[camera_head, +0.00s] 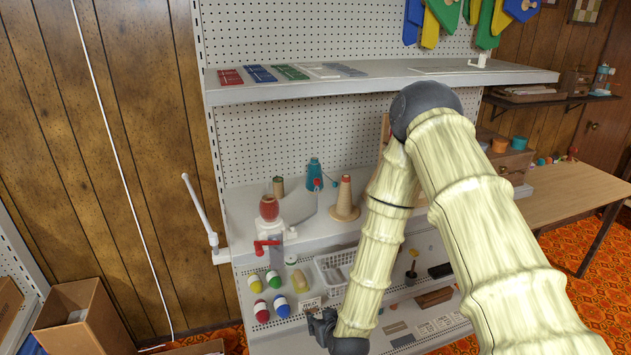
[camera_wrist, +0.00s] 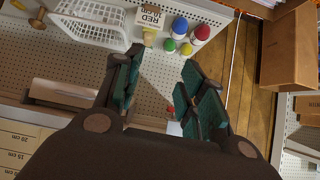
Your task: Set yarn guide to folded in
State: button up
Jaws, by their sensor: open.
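A slim white arm (camera_head: 197,207) stands tilted up and to the left at the left end of the middle shelf, on a small white base (camera_head: 221,256); it looks like the yarn guide. Beside it is a white winder (camera_head: 271,232) with a red crank (camera_head: 266,245) and a red cone on top. My gripper (camera_head: 322,328) is low in front of the lower shelf, right of and below the winder, apart from the white arm. In the wrist view my gripper (camera_wrist: 162,62) has its green-padded fingers spread, with nothing between them. The white arm is not clearly seen there.
A thread cone (camera_head: 345,198) and a teal bottle (camera_head: 314,174) stand on the middle shelf. Free room lies left of the shelf, above a cardboard box (camera_head: 82,318).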

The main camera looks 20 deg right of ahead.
jog(key=w+d+r+t+h, duration=0.15)
jog(key=w+r+t, duration=0.25)
jog(key=w+r, duration=0.75)
jog(key=m+t+h, duration=0.2)
jog(key=t+h, duration=0.1)
send_near(318, 183)
jog(key=p+x, duration=0.4)
jog(key=x, duration=0.5)
jog(key=shift+w, duration=0.3)
jog(key=shift+w+d+f+p, duration=0.2)
jog(key=shift+w+p, duration=0.2)
jog(key=shift+w, duration=0.35)
grip_shut()
